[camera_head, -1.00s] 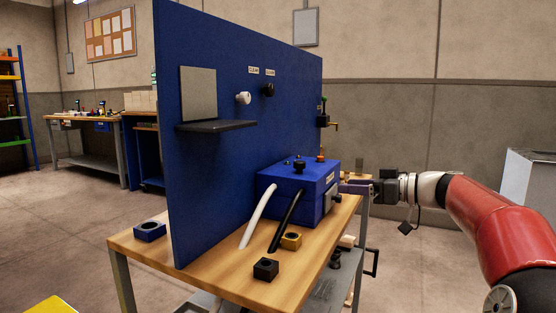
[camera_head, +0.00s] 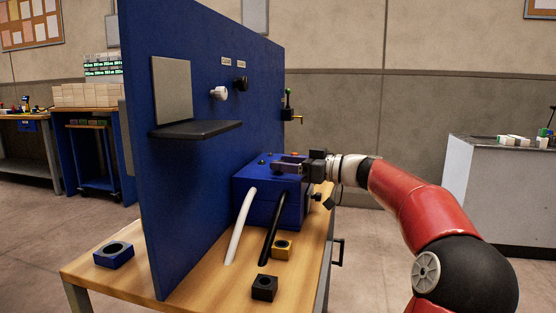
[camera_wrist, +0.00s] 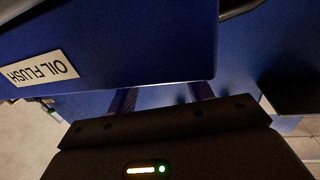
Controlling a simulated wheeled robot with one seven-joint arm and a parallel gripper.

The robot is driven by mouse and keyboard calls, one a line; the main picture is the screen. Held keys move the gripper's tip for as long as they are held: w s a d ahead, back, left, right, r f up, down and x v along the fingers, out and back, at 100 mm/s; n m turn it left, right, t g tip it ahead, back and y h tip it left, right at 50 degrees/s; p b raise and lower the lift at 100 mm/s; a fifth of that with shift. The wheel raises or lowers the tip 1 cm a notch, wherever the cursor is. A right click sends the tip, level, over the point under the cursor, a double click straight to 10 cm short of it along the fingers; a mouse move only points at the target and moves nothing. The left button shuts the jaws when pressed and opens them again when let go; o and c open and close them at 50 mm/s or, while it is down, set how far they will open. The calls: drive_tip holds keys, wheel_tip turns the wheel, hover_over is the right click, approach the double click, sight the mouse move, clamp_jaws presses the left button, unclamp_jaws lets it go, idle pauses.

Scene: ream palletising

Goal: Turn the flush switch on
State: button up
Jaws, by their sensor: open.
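A blue box (camera_head: 262,205) stands on the wooden bench against the blue panel, with small knobs and an orange button (camera_head: 296,153) on top. In the wrist view the blue box (camera_wrist: 120,55) fills the upper part, and its label (camera_wrist: 42,70) reads "OIL FLUSH", upside down. My gripper (camera_head: 278,167) is level with the top of the box at its right end and overlaps it in the head view; I cannot tell whether they touch. In the wrist view my gripper (camera_wrist: 162,97) has its two fingers apart, partly hidden behind the box edge. I cannot make out the flush switch.
The blue panel (camera_head: 190,200) stands upright on the bench (camera_head: 200,285). A white hose (camera_head: 240,225) and a black hose (camera_head: 271,230) run from the box. A grey cabinet (camera_head: 480,195) stands at the right.

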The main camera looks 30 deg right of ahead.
drive_tip(key=shift+x, duration=1.1)
drive_tip(key=shift+c, duration=0.3)
drive_tip(key=c, duration=0.9)
drive_tip(key=shift+f, duration=0.1)
